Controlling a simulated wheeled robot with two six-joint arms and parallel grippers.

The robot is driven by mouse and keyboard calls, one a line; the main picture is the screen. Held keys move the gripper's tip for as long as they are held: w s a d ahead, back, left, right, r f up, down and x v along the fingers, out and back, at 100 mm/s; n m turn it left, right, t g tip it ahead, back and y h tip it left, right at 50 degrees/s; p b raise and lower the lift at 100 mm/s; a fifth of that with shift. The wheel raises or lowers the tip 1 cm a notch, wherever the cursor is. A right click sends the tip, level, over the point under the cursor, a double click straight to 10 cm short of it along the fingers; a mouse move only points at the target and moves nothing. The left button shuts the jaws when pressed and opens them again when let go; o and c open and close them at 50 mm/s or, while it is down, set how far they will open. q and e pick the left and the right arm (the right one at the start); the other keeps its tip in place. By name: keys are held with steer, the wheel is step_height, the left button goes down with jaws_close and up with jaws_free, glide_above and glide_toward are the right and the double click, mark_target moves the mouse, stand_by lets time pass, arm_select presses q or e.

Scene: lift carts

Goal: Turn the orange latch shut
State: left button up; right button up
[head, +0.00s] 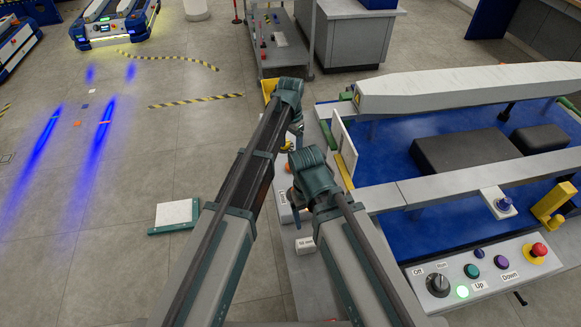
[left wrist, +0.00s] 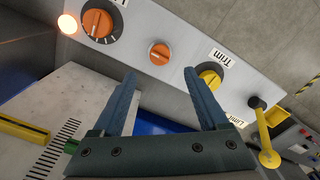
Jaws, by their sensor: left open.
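In the left wrist view a grey panel (left wrist: 135,52) carries a large orange dial (left wrist: 98,22) and a smaller orange turn-piece (left wrist: 160,53), which looks like the latch. My left gripper (left wrist: 160,75) is open and empty, its two fingertips apart just below the smaller orange piece in the picture. I cannot tell whether they touch the panel. In the head view my left gripper (head: 297,128) hangs at the end of the left arm, partly hidden. My right arm's end covers part of the panel there, and its jaws are not clear.
A yellow knob (left wrist: 210,78) and a yellow lever (left wrist: 265,150) are to the right in the left wrist view. A blue-decked cart (head: 390,130) stands right in the head view, with a control box (head: 480,270) at its near edge. Floor at left is mostly clear.

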arm_select(q)
step_height(320, 180, down, 8)
steer(key=b, duration=0.6)
steer(key=shift+r, duration=0.15)
arm_select(e)
step_height(320, 180, down, 8)
steer(key=shift+r, duration=0.15)
arm_select(q)
steer(key=shift+r, duration=0.1)
jaws_close()
